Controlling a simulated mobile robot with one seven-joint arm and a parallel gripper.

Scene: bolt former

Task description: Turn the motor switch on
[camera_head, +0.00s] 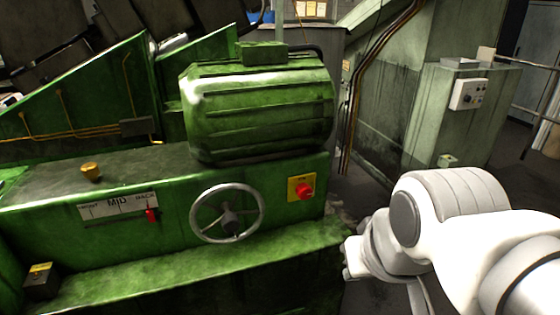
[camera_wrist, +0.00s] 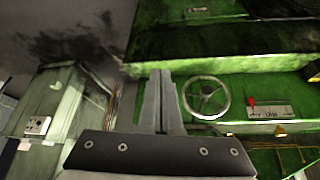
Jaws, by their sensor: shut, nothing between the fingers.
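A red knob (camera_head: 305,191) on a yellow plate is mounted on the green machine's front face, right of the handwheel and below the big ribbed motor (camera_head: 262,110). I take it to be the motor switch; its label is too small to read surely. My gripper shows in the wrist view (camera_wrist: 161,80) with its two fingers together and nothing between them. In the head view my white arm's end is right of and below the knob, apart from it; the fingers are not clear there. In the wrist view, turned upside down, I cannot see the knob; the fingers may hide it.
A grey handwheel (camera_head: 227,213) sticks out left of the knob; it also shows in the wrist view (camera_wrist: 206,97). A red lever (camera_head: 152,215) sits under a scale plate. A green ledge juts out below. A cabinet with a control box (camera_head: 468,94) stands at the back right.

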